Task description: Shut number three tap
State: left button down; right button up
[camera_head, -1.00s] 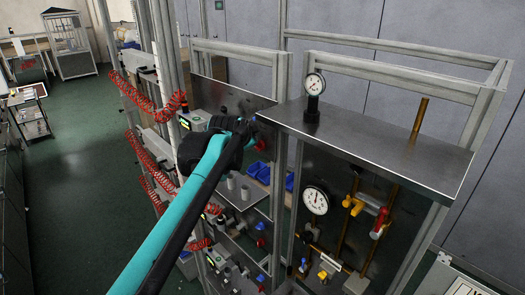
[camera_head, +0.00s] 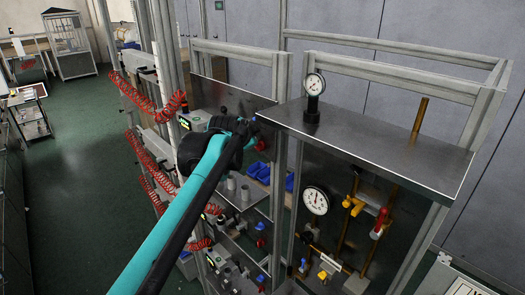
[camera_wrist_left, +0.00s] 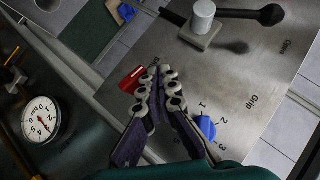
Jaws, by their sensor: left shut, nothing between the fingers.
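My left gripper (camera_wrist_left: 160,76) is shut and empty in the left wrist view, its fingertips over a metal panel (camera_wrist_left: 240,95). A red handle (camera_wrist_left: 132,79) is just left of the fingertips; I cannot tell whether they touch. A blue knob (camera_wrist_left: 207,128) with the digits 1, 2 and 3 beside it is right of the fingers. No tap is clearly labelled as number three. In the head view my left gripper (camera_head: 243,124) is at the left end of a metal shelf (camera_head: 385,145), partly hidden by its own arm. My right gripper is not in view.
A black lever on a grey post (camera_wrist_left: 203,17) stands on the panel. In the head view, a yellow-handled valve (camera_head: 352,206), a red-handled valve (camera_head: 379,222) and a round gauge (camera_head: 316,200) are below the shelf. Red coiled hoses (camera_head: 150,108) hang left. The green floor (camera_head: 80,190) is clear.

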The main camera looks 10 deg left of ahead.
pick_arm(q)
jog(key=shift+s+r, duration=0.1)
dwell(0.5)
jog(key=v, duration=1.1)
jog(key=shift+s+r, duration=0.15)
jog(key=shift+s, duration=0.2)
